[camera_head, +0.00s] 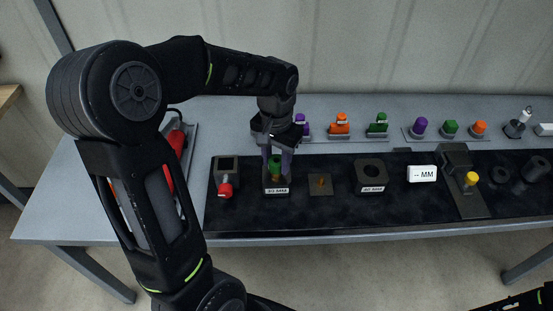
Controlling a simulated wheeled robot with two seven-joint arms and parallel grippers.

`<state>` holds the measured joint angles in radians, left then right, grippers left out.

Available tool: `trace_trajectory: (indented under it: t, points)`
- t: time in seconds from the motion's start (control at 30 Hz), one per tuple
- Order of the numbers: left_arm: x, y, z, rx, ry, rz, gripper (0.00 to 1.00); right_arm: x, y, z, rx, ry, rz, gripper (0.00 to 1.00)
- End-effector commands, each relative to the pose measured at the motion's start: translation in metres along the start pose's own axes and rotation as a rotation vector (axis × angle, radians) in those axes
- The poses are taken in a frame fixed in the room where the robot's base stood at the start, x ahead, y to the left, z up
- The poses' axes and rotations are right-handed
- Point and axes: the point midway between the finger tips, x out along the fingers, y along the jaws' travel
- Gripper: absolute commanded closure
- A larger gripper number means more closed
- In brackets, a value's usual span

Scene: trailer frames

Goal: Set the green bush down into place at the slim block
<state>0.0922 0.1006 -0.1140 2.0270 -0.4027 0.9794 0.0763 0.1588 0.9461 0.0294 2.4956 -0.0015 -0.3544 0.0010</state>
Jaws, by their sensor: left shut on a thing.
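My left gripper (276,170) points down over the black mat and is shut on the green bush (275,163). The bush is between its fingers at the slim dark block (276,189), which has a white label on its front. The fingers and bush hide much of the block's top. I cannot tell whether the bush is seated in the block or just above it. Only a dark piece of my right arm shows at the bottom right corner; its gripper is out of view.
A dark block with a red part (226,188) stands just left, and a flat plate with an orange pin (320,184) just right. Farther right are a labelled block with a hole (371,174) and a white MM sign (422,173). Purple, orange and green parts line the back.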

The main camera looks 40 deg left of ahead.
Motion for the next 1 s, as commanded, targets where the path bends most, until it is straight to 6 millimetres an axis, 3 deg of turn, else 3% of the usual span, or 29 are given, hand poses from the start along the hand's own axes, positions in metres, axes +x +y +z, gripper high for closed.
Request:
trace_trajectory:
  t: [0.13, 0.17, 0.43, 0.77, 1.0]
  points:
    - [0.0, 0.0, 0.0, 0.0, 0.0, 0.0, 1.0, 0.0, 0.0, 0.0, 0.0, 0.0, 0.0, 0.64]
    - [0.0, 0.0, 0.0, 0.0, 0.0, 0.0, 0.61, 0.0, 0.0, 0.0, 0.0, 0.0, 0.0, 0.64]
    - [0.0, 0.0, 0.0, 0.0, 0.0, 0.0, 0.39, 0.0, 0.0, 0.0, 0.0, 0.0, 0.0, 0.64]
    - [-0.002, 0.0, 0.0, 0.0, 0.0, 0.0, 0.38, 0.0, 0.0, 0.0, 0.0, 0.0, 0.0, 0.64]
    - [-0.029, 0.0, -0.001, 0.0, 0.004, 0.001, 0.38, 0.002, 0.001, 0.0, 0.0, 0.0, 0.0, 0.64]
